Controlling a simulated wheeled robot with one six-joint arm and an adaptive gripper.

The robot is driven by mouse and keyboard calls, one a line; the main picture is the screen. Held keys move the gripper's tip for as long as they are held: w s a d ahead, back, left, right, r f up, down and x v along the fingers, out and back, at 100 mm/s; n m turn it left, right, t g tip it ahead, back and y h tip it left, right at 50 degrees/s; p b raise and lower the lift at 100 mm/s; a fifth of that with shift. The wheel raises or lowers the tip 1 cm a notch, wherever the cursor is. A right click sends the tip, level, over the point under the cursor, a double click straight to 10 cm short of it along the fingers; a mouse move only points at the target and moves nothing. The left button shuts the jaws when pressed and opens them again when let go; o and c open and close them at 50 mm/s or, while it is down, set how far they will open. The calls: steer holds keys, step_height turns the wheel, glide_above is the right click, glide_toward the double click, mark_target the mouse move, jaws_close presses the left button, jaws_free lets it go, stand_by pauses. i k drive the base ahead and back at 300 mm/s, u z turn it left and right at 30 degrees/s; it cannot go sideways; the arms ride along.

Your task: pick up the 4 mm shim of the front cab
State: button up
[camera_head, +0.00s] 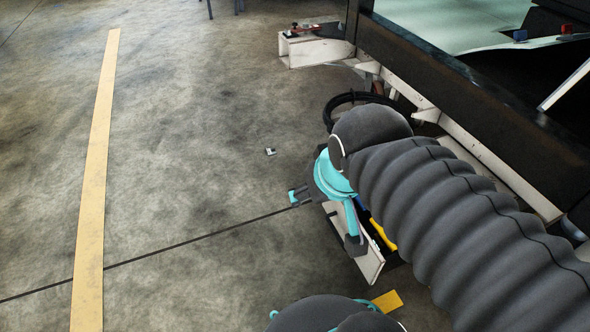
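A small pale, slotted-looking piece with a dark edge (270,152) lies alone on the concrete floor, left of my arm. It may be a shim; its thickness cannot be read. My arm in its grey ribbed sleeve reaches in from the right and ends at a teal wrist. A small teal and dark part (300,196) shows just left of that wrist and may be my gripper's end. It is apart from the pale piece, lower and to the right in the picture. The fingers are too small and partly hidden to judge. I see nothing clearly held.
A trolley with a black frame (450,80) fills the right side. Its white far bracket (310,50) carries a red item (317,28). A white near bracket (371,262) has a yellow block (382,234) beside it. A black cable coil (340,101) lies behind my arm. The left floor is clear.

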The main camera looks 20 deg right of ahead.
mark_target(268, 152)
steer(key=z, duration=0.35)
steer(key=k, duration=0.15)
steer(key=u, duration=1.25)
steer(key=i, duration=2.05)
steer(key=z, duration=0.9)
